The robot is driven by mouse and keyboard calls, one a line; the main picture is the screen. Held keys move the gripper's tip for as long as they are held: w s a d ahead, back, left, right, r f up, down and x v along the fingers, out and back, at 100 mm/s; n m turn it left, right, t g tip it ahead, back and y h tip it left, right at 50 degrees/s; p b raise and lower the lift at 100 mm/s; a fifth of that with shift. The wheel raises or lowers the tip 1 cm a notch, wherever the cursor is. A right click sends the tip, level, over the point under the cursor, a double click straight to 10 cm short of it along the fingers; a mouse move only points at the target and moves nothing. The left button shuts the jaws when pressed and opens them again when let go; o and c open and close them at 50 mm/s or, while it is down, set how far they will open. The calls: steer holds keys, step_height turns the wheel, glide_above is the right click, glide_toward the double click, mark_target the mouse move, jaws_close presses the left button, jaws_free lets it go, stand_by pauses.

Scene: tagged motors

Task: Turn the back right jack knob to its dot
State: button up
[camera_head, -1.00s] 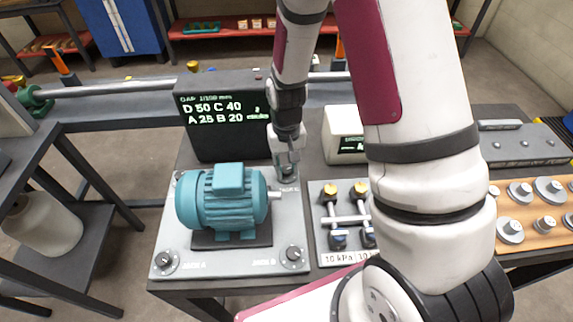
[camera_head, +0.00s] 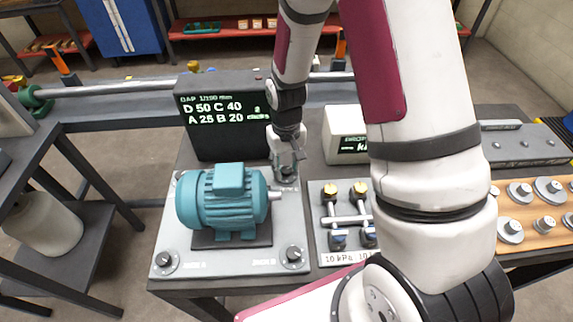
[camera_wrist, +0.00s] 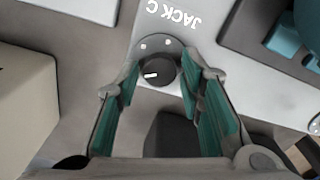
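The back right jack knob (camera_wrist: 160,70) is a dark round knob beside the label JACK C in the wrist view. A white pointer line shows on its face, and two pale dots lie on the grey ring beyond it. The knob also shows in the head view (camera_head: 287,172), partly covered by my gripper (camera_head: 285,160). In the wrist view my gripper (camera_wrist: 160,80) has its two green-padded fingers apart, one on each side of the knob. I cannot tell whether either pad touches it. The teal motor (camera_head: 222,198) sits on the grey plate (camera_head: 190,257).
The black display (camera_head: 222,118) behind the motor reads D 50 C 40, A 25 B 20. A white box (camera_head: 345,135) stands close to the right of my gripper. The front knobs (camera_head: 165,262) and (camera_head: 293,255) are clear. A valve panel (camera_head: 345,220) lies to the right.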

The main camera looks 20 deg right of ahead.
stand_by(0.3)
step_height(320, 180, up, 12)
stand_by(0.5)
stand_by(0.3)
step_height(320, 180, up, 14)
steer(key=t, duration=0.2)
glide_above(286, 169)
steer(key=s, duration=0.7)
steer(key=s+r+t, duration=0.3)
steer(key=s+r, duration=0.3)
steer(key=s, duration=0.6)
steer(key=shift+s+r, duration=0.35)
steer(key=shift+s, duration=0.05)
